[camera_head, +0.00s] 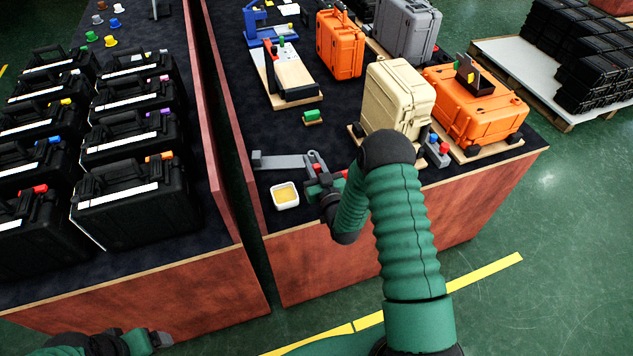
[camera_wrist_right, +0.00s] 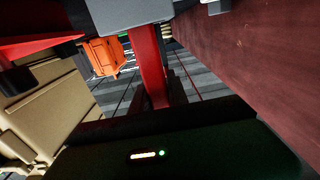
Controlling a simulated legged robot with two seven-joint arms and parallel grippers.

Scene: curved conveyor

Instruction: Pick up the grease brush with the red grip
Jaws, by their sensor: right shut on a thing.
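The grease brush's red grip (camera_wrist_right: 150,65) runs through the middle of the right wrist view, between the jaws of my right gripper. In the head view my right gripper (camera_head: 318,178) is low over the front left corner of the right table, shut on the brush; a little red (camera_head: 318,168) shows there. The brush's bristles cannot be made out. My left gripper (camera_head: 150,341) is at the bottom left of the head view, away from the brush; its jaws are too unclear to read.
A white dish with yellow grease (camera_head: 285,195) stands just left of my right gripper. A grey flat bar (camera_head: 278,160) lies behind it. A beige case (camera_head: 398,95) and an orange case (camera_head: 475,105) stand to the right. Black cases (camera_head: 140,195) fill the left table.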

